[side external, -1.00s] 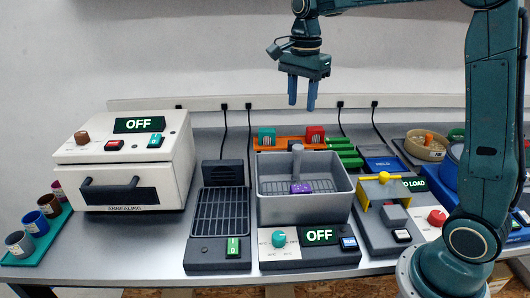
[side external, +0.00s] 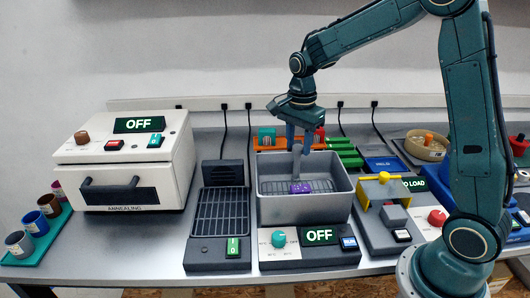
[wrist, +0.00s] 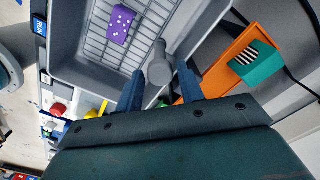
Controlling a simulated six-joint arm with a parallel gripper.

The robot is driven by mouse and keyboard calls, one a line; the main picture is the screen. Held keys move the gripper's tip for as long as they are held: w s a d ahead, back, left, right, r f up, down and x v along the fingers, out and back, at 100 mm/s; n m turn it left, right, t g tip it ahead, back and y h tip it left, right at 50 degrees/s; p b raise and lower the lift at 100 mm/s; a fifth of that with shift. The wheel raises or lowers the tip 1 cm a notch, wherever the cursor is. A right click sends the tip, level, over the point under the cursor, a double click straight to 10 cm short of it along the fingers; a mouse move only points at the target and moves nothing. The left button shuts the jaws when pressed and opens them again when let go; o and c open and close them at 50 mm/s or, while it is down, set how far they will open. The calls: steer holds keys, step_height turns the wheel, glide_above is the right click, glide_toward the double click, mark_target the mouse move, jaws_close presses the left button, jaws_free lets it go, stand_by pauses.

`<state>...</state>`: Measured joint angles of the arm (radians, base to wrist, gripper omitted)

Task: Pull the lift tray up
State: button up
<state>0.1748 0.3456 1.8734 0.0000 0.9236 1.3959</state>
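The lift tray (side external: 322,186) is a wire rack low inside a grey open bath (side external: 305,210). A grey upright post with a rounded top (side external: 297,162) rises from its back side. A purple block with white dots (side external: 301,187) lies on the rack; it also shows in the wrist view (wrist: 121,24). My gripper (side external: 299,150) points down over the back of the bath at the post's top. In the wrist view, the post (wrist: 160,68) appears between my open fingers (wrist: 161,80), with gaps on both sides. Whether the fingertips reach below its top is hard to tell.
The bath's front panel (side external: 319,236) reads OFF. An orange rack (side external: 267,144) with teal and red pieces stands just behind the bath. A black grate unit (side external: 219,212) is on the left, a yellow-handled press (side external: 383,178) on the right. The air above the bath is free.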

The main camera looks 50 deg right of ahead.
steer(key=shift+f, duration=0.1)
steer(key=shift+c, duration=0.2)
jaws_close()
step_height(320, 180, up, 7)
steer(key=shift+r, duration=0.4)
jaws_free()
steer(key=shift+o, duration=0.2)
